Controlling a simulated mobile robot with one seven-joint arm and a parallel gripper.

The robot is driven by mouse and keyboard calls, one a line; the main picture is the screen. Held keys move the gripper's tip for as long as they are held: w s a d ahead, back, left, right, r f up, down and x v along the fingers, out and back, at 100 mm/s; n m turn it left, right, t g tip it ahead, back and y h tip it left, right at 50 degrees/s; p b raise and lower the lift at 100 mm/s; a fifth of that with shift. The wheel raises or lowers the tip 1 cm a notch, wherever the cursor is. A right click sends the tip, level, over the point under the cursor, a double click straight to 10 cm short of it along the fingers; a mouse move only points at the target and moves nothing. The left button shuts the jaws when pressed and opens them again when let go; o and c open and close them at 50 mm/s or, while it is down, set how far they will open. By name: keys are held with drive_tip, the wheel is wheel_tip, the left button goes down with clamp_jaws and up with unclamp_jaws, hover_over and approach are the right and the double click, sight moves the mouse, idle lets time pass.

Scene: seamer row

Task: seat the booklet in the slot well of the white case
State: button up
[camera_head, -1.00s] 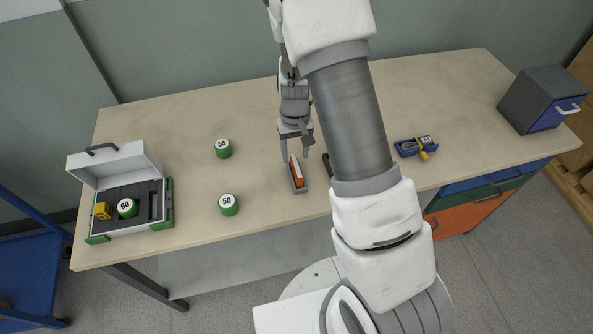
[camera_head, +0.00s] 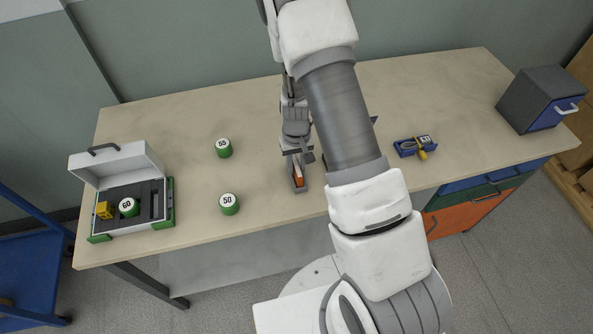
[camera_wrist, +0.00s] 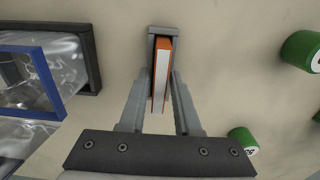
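The orange booklet (camera_head: 298,174) stands upright in a narrow grey holder (camera_head: 301,188) near the middle of the table. In the wrist view the booklet (camera_wrist: 161,75) shows its pale page edge and orange cover, with the grey holder (camera_wrist: 165,31) around its far end. My gripper (camera_wrist: 161,82) is open, with one finger on each side of the booklet and small gaps beside it. The white case (camera_head: 112,164) stands open at the table's left end. Its dark insert has a narrow slot well (camera_head: 155,204) at the right; no booklet shows in it.
The case also holds a yellow block (camera_head: 104,210) and a green "60" cylinder (camera_head: 128,207). Green cylinders marked 55 (camera_head: 224,148) and 50 (camera_head: 229,204) stand between case and holder. A blue tray (camera_head: 406,148) and a grey drawer box (camera_head: 528,98) are at the right.

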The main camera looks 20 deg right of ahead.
clamp_jaws()
idle(1.1)
